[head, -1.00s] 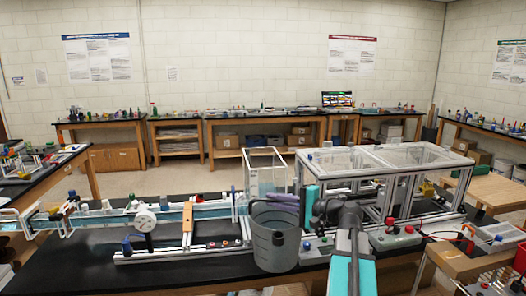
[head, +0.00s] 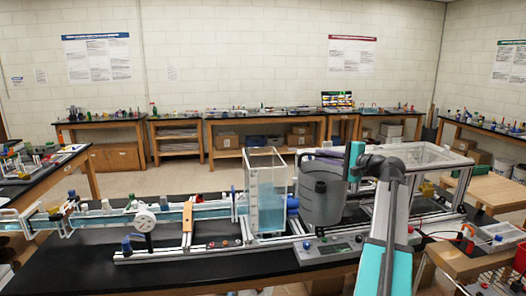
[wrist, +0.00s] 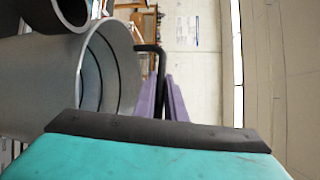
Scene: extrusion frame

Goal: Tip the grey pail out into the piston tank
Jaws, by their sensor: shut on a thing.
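The grey pail (head: 322,205) hangs in the air just right of the piston tank in the head view, close to upright. A dark round stub shows on its near side. My gripper (wrist: 165,100) has purple fingers shut on the pail's black handle (wrist: 150,48). The pail's open mouth and wall also show at the left of the wrist view (wrist: 55,85). The piston tank (head: 267,180) is a clear, open-topped box with blue liquid in its lower part. It stands upright on the bench rail, left of the pail. The pail's contents are hidden.
A metal frame with clear panels (head: 430,155) stands behind and right of the pail. A rail with a blue channel and a round gauge (head: 145,221) runs left from the tank. A control box (head: 325,250) lies below the pail. The black bench front is bare at left.

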